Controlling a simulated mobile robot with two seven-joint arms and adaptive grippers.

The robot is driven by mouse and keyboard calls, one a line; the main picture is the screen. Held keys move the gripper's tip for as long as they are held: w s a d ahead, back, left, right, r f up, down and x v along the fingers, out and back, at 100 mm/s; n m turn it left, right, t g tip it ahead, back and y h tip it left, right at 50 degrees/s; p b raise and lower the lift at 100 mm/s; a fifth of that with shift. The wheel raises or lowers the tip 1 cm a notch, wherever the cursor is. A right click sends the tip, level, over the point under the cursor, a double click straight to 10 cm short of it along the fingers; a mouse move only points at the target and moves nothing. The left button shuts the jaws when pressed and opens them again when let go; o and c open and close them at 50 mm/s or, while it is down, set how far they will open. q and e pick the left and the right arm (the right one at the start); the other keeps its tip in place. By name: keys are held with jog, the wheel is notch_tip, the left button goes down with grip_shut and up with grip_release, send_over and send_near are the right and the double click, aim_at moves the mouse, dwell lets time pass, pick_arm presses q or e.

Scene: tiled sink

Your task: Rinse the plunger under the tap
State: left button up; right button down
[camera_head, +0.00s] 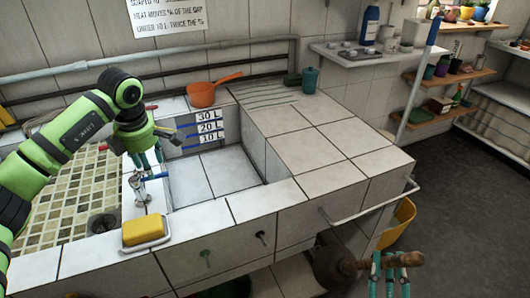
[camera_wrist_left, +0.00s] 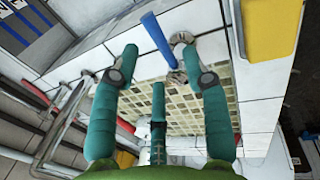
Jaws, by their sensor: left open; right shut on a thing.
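The metal tap (camera_head: 138,188) with a blue lever (camera_head: 154,177) stands on the wall between the two basins. My left gripper (camera_head: 147,163) is open just above the tap. In the left wrist view the blue lever (camera_wrist_left: 159,40) shows beyond and between the open fingers of the left gripper (camera_wrist_left: 158,62); I cannot tell if they touch. The plunger has a dark cup (camera_head: 334,268) and a wooden handle (camera_head: 408,259). My right gripper (camera_head: 390,268) is shut on the handle at the lower right, in front of the counter. The plunger lies roughly level, cup to the left.
A yellow sponge (camera_head: 143,230) lies on a white dish at the front edge. The tiled basin (camera_head: 215,172) with litre marks is empty. An orange pan (camera_head: 214,90) and a teal cup (camera_head: 310,80) stand behind. A metal rail (camera_head: 372,205) runs along the counter's right side.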

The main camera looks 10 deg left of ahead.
pick_arm(q)
jog(key=shift+w+a+f, duration=0.1)
jog(key=shift+w+f, duration=0.05)
jog(key=shift+f, duration=0.65)
jog(key=shift+w+a+f, duration=0.1)
jog(key=shift+f, duration=0.65)
jog(key=shift+c, duration=0.4)
grip_shut()
jog(key=shift+s+d+m+h, duration=0.2)
jog(key=shift+s+m, duration=0.15)
jog(key=shift+m, duration=0.55)
jog(key=shift+s+d+m+h, duration=0.15)
jog(key=shift+s+m, duration=0.15)
jog(key=shift+m, duration=0.6)
jog(key=shift+o, duration=0.4)
grip_release()
